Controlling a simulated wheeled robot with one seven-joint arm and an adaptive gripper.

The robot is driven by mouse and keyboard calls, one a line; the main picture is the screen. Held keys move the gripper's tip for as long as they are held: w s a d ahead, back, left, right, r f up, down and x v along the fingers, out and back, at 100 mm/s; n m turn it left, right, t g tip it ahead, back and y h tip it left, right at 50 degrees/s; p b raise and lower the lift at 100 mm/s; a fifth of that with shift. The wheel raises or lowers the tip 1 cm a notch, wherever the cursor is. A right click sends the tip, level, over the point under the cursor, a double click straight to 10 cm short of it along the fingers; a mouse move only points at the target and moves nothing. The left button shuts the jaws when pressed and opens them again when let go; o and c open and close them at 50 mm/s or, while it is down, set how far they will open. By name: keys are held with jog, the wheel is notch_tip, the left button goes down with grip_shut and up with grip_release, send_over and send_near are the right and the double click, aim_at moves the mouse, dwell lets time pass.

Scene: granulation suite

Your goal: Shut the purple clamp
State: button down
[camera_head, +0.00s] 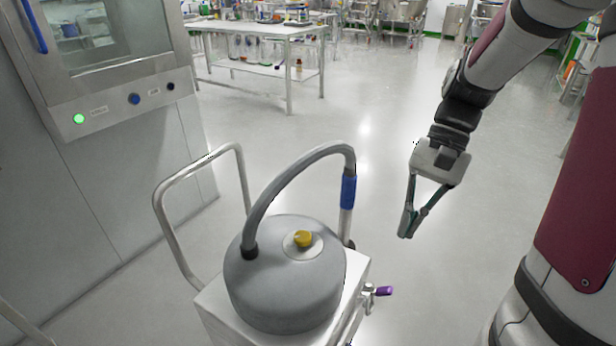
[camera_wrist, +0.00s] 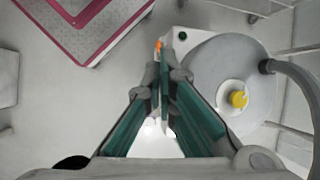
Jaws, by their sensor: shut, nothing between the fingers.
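The purple clamp (camera_head: 384,291) is a small purple handle on a metal fitting at the right side of a white cart (camera_head: 360,270). The handle points to the right, roughly level. I cannot tell from it whether the clamp is open or shut. My gripper (camera_head: 405,234) is shut and empty, pointing down, in the air above and slightly right of the clamp in the head view, apart from it. In the wrist view my gripper (camera_wrist: 167,58) points towards the cart's edge. I cannot make out the purple handle there.
A grey domed drum (camera_head: 285,285) with a yellow knob (camera_head: 303,239) stands on the cart. A grey hose (camera_head: 295,170) with a blue sleeve (camera_head: 348,192) arches over it. A bent handle rail (camera_head: 170,225) is at left. A steel cabinet (camera_head: 110,130) stands behind. The floor at right is clear.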

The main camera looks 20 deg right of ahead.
jog(key=w+d+f+m+t+y+b, duration=0.1)
jog(key=d+f+m+t+y, duration=0.2)
jog(key=d+f, duration=0.55)
jog(key=d+f+m+t+y, duration=0.1)
jog(key=d+f+m+y, duration=0.4)
jog(key=f, duration=0.7)
jog(key=s+d+f+m+t, duration=0.2)
jog(key=d+f+m+t, duration=0.25)
jog(key=f, duration=0.45)
jog(key=m+t+h+b, duration=0.2)
jog(key=m+t, duration=0.5)
jog(key=t, duration=0.1)
send_near(379, 297)
jog(key=shift+w+a+f, duration=0.8)
jog(key=shift+w+a, duration=0.45)
jog(key=shift+w, duration=0.9)
jog(key=shift+r, duration=0.15)
jog(key=shift+r+g+p, duration=0.2)
jog(key=shift+g+p, duration=0.05)
jog(key=shift+p, duration=0.45)
